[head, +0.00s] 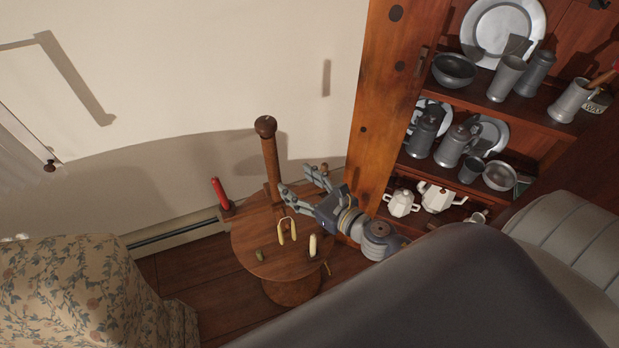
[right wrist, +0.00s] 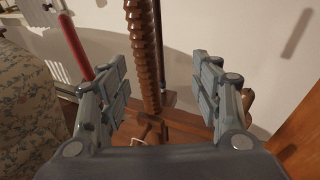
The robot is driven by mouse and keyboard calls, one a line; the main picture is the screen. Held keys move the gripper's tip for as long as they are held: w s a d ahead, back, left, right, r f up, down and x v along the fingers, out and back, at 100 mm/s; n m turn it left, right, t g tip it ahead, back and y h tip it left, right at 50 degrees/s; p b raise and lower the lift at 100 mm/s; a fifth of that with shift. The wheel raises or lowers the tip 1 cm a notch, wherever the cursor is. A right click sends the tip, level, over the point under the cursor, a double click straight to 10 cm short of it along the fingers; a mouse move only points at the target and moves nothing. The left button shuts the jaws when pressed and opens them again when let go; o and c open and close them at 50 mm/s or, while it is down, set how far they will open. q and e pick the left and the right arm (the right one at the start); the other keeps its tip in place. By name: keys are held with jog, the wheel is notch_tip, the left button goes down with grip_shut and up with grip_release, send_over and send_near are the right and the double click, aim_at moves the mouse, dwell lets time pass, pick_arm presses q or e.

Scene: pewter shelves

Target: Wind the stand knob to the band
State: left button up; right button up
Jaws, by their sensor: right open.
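The stand is a round wooden table (head: 255,243) with an upright wooden post (head: 270,160). A dark round knob (head: 265,126) tops the post. In the right wrist view the post (right wrist: 143,50) shows screw-like ridges and passes between the finger lines, beyond the fingertips. My right gripper (head: 298,181) is open and empty, just right of the post and above the tabletop. It also shows in the right wrist view (right wrist: 158,85). The post's top is outside the wrist view. I cannot make out a band on the post. My left gripper is not in view.
A red candle (head: 219,192) stands at the stand's left edge. Pale candles (head: 287,231) hang or lie at the tabletop. A wooden shelf unit (head: 385,110) with pewter and white pots is close on the right. A floral chair (head: 80,290) is at left.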

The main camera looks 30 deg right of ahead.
jog(key=shift+a, duration=0.15)
jog(key=n+g+y+b, duration=0.4)
jog(key=n+y+b, duration=0.4)
jog(key=b, duration=0.4)
send_near(276, 124)
jog(key=w+a+f+m+y, duration=0.1)
jog(key=w, duration=0.1)
jog(key=shift+s+p+x, duration=0.2)
jog(key=shift+p+x, duration=0.1)
jog(key=shift+x, duration=0.75)
jog(key=shift+t, duration=0.3)
jog(key=p+x, duration=0.3)
jog(key=x, duration=0.4)
jog(key=shift+a+r, duration=0.1)
jog(key=shift+r, duration=0.05)
jog(key=shift+w+a+f+p, duration=0.2)
jog(key=shift+w+a+p, duration=0.2)
jog(key=shift+a, duration=0.1)
